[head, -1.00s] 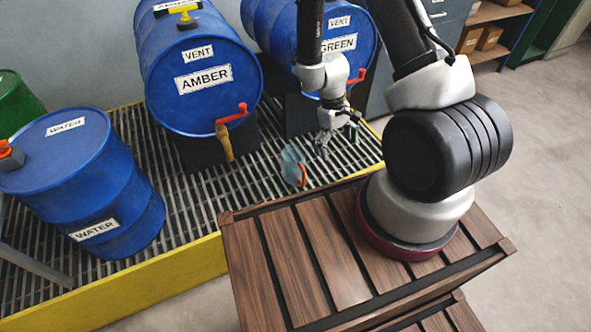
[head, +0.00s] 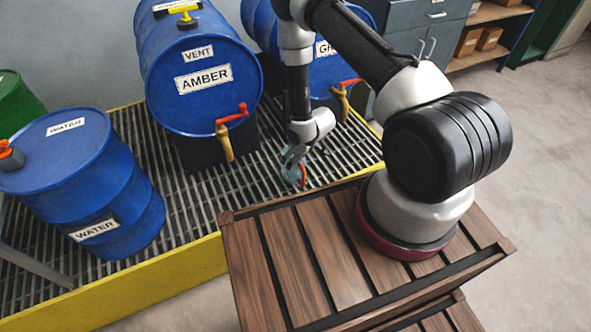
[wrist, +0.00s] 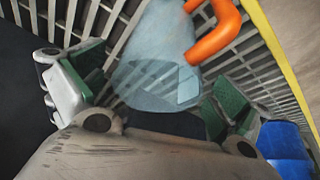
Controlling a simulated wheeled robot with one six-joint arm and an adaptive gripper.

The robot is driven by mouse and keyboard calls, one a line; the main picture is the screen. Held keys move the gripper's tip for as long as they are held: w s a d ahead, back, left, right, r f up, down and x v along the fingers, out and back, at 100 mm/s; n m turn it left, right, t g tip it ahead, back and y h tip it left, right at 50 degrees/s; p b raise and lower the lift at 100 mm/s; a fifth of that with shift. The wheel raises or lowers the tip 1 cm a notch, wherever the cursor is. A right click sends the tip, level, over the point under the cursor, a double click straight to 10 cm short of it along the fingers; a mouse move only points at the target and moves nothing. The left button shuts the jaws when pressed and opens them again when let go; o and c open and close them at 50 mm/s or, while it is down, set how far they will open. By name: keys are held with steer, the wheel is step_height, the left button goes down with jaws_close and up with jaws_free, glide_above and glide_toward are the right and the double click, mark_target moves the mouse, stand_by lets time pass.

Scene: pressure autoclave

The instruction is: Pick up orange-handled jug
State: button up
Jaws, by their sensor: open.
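The jug (head: 289,179) is a translucent pale-blue vessel with an orange handle (head: 303,175). It stands on the grated floor in front of the barrels, just beyond the wooden deck. In the wrist view the jug (wrist: 150,65) is at the centre, with its orange handle (wrist: 215,38) at upper right. My gripper (wrist: 157,84) is open, with one green-padded finger at left and one at right of the jug's near part. No firm contact can be made out. In the head view my gripper (head: 300,153) reaches down over the jug and hides part of it.
The blue AMBER barrel (head: 205,95), with its red-handled tap (head: 228,140), is left of my arm. The GREEN barrel (head: 335,65) is behind it. A WATER drum (head: 85,190) stands at left. A yellow edge (head: 175,268) bounds the grating (head: 200,200).

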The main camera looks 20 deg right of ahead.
steer(key=x, duration=0.4)
steer(key=c, duration=1)
steer(key=shift+r, duration=0.15)
steer(key=shift+c, duration=0.2)
